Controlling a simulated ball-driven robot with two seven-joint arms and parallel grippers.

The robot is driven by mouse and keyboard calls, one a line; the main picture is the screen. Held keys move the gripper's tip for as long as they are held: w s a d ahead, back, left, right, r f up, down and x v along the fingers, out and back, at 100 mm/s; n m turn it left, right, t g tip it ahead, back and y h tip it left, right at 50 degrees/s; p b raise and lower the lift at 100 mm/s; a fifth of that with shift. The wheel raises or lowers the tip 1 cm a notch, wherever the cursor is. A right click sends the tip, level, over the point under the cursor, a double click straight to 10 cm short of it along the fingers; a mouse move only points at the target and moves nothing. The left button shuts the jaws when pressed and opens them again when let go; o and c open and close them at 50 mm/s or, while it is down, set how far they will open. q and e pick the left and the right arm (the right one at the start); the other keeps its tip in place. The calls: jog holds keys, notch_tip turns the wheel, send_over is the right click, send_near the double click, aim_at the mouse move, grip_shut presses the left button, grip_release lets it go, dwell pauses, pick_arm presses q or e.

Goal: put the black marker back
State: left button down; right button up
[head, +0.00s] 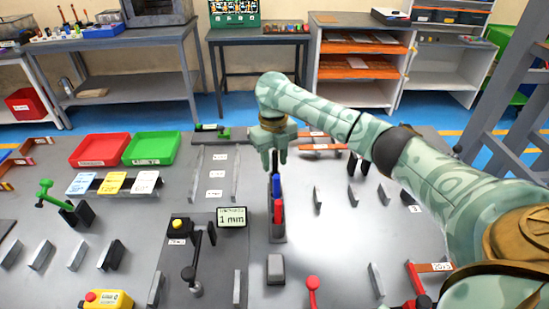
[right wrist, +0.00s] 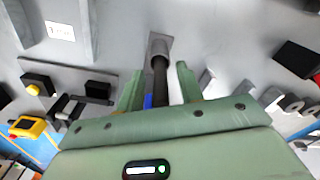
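The black marker stands upright in the right wrist view (right wrist: 160,78), with its far end at a grey block (right wrist: 160,44). My right gripper (head: 274,164) is over the far end of the marker row in the head view. Its two fingers (right wrist: 160,88) are apart on either side of the black marker, with a visible gap on each side. A blue marker (head: 276,184) and a red marker (head: 278,212) stand in a row in front of the gripper on a narrow dark holder (head: 278,239). Part of the blue marker shows beside the black one in the wrist view. My left gripper is not in view.
A small display reading 1 mm (head: 232,218) stands left of the markers. Upright grey plates stand to both sides. Red (head: 100,149) and green (head: 151,148) trays are at the back left.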

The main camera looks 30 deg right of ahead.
jog(key=shift+r, duration=0.1)
notch_tip(320, 180, up, 12)
jog(key=p, duration=0.5)
jog(key=shift+w+r, duration=0.15)
jog(key=shift+w, duration=0.1)
